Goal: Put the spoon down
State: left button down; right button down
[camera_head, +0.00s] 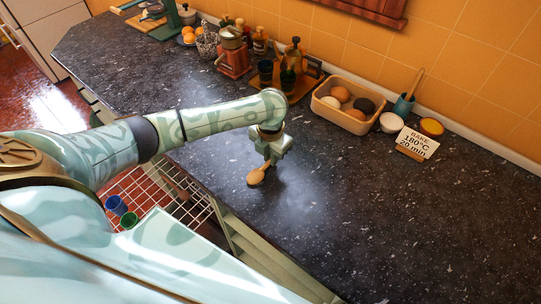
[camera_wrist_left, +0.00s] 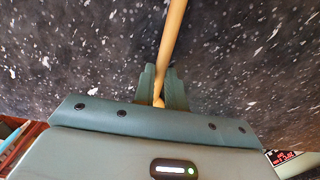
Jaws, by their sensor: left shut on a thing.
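A wooden spoon (camera_head: 257,176) is held by my left gripper (camera_head: 271,161) over the dark speckled countertop (camera_head: 330,210). In the head view the spoon's bowl points down and to the left, at or close to the counter surface; I cannot tell whether it touches. In the left wrist view the spoon's handle (camera_wrist_left: 172,40) runs up from between the fingers of my left gripper (camera_wrist_left: 160,92), which are shut on it. My right gripper is not in view.
A red grinder (camera_head: 234,58) and several bottles are further left. A wire rack (camera_head: 160,190) with cups is below the front edge. The counter's right part is clear.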

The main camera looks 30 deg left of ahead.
pick_arm(q)
jog(key=shift+f, duration=0.2)
jog(key=c, duration=1.5)
grip_release()
jog(key=shift+o, duration=0.2)
notch_tip(320, 180, up, 12)
jog(key=p, duration=0.4)
jog(key=shift+r, duration=0.2)
